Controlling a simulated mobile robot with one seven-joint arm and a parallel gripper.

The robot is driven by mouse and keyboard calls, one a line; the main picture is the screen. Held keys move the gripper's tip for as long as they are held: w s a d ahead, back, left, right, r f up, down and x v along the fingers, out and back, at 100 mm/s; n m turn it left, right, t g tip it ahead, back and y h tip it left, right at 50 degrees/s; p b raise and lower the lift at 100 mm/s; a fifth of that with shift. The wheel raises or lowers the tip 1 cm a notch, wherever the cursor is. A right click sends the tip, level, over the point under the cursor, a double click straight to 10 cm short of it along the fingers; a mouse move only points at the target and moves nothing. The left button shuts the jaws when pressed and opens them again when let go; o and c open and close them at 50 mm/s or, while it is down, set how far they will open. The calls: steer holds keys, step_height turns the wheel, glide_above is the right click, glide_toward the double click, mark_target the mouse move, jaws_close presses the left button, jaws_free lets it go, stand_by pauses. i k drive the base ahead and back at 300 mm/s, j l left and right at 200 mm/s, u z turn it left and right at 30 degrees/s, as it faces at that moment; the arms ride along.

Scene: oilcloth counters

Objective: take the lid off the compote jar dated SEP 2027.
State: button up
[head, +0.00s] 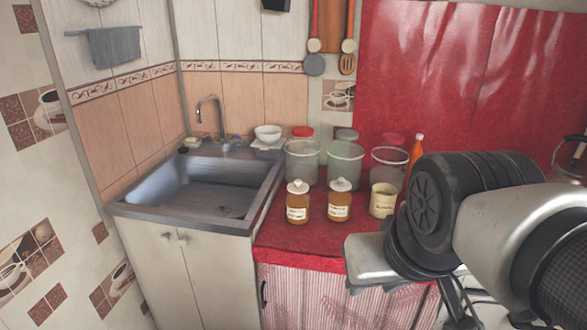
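Two small amber compote jars stand upright side by side on the red counter, a left jar (297,203) and a right jar (340,200). Each has a white knobbed lid, the left lid (297,187) and the right lid (340,184), both seated on top. Both jars carry white front labels, but the print is too small to read, so I cannot tell which one says SEP 2027. My gripper (370,260) shows as a pale grey body at the front, right of and nearer than the jars. Its fingers cannot be made out, and it touches neither jar.
A cream labelled container (383,201) stands right of the jars. Large clear canisters (345,163) stand close behind, with an orange bottle (414,150) to the right. A sink (205,185) lies left. Red counter (300,238) is clear in front of the jars. My arm covers the right side.

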mark_target(297, 186)
steer(key=i+j+z, duration=0.25)
steer(key=i+j, duration=0.3)
steer(key=i+j+z, duration=0.25)
steer(key=i+j, duration=0.25)
steer(key=j, duration=0.2)
